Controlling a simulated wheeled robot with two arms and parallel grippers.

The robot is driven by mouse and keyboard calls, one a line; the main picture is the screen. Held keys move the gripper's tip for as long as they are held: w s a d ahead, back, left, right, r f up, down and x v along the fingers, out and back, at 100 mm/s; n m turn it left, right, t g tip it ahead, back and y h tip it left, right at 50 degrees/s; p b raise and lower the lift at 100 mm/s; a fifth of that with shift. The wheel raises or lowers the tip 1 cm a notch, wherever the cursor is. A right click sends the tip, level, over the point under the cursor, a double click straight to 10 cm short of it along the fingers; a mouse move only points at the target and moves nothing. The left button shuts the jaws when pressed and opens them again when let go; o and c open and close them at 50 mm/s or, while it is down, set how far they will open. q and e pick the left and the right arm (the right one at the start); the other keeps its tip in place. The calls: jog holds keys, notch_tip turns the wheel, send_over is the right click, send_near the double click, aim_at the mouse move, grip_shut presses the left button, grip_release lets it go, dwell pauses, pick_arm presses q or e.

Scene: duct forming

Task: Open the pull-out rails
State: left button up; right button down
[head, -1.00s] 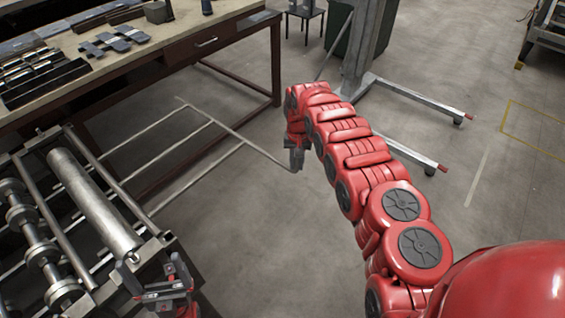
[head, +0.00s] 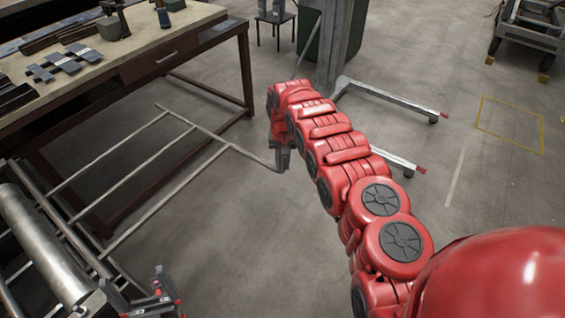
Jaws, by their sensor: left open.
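The pull-out rails (head: 190,122) are a thin grey metal frame with cross rods. They extend over the floor from the roller machine (head: 45,245) at the lower left. My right gripper (head: 280,163) is at the far right end of the rails, at the end of my red arm. It overlaps the rail end, and its fingers are too small and dark to tell whether they are closed on it. My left gripper (head: 152,300) is open at the bottom left, beside the machine's front corner. It appears empty and is partly cut off by the picture's bottom edge.
A workbench (head: 150,40) with metal parts on top stands behind the rails at upper left. A grey stand (head: 345,50) with floor legs is behind my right arm. A cart (head: 535,35) is at upper right.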

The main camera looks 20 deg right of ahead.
jog(key=c, duration=1)
grip_release()
jog(key=shift+w+d, duration=0.1)
jog(key=shift+d, duration=0.1)
jog(key=shift+c, duration=0.2)
jog(key=shift+o, duration=1.4)
jog(key=shift+d, duration=0.1)
